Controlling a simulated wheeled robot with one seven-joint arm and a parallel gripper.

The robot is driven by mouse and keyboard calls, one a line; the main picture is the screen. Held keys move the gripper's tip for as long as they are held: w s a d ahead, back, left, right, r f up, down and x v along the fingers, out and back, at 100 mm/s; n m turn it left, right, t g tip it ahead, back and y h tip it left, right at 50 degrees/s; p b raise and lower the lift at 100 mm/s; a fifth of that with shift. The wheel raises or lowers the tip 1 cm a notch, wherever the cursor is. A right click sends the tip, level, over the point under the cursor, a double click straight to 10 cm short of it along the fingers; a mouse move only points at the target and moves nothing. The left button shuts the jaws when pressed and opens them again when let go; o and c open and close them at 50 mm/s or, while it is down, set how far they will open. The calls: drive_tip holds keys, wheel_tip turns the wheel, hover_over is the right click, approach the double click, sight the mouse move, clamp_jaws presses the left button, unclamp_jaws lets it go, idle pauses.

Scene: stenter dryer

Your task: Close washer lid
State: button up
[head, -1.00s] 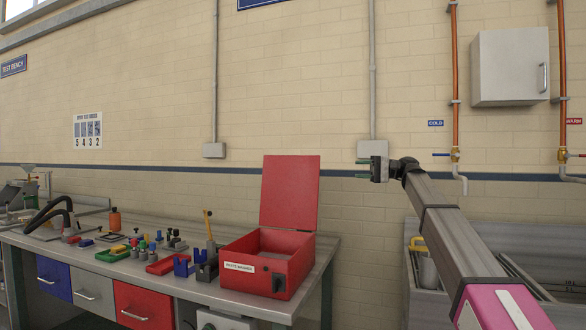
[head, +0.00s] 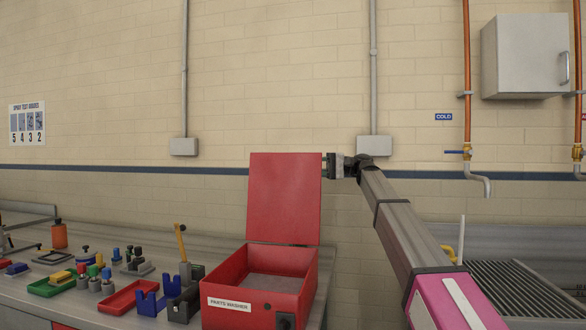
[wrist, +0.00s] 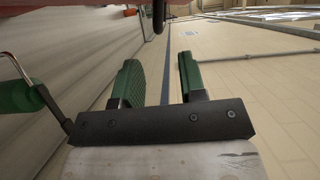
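The red parts washer (head: 262,290) stands on the bench with a "PARTS WASHER" label on its front. Its red lid (head: 284,198) stands upright, hinged at the back, and the box is open. My gripper (head: 328,166) is at the lid's upper right edge, with its fingers pointing left. I cannot tell whether the fingertips touch the lid or sit behind it. In the wrist view my gripper (wrist: 158,80) shows two green fingers apart with nothing between them. A red surface (wrist: 70,8) along the top of that view may be the lid.
Small coloured blocks, a red tray (head: 128,297) and blue holders (head: 158,298) crowd the bench left of the washer. A grey wall box (head: 374,147) is behind my arm. A grey sink (head: 515,285) and orange pipes (head: 467,80) are at the right.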

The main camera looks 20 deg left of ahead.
sight(295, 167)
drive_tip(key=x, duration=0.8)
clamp_jaws()
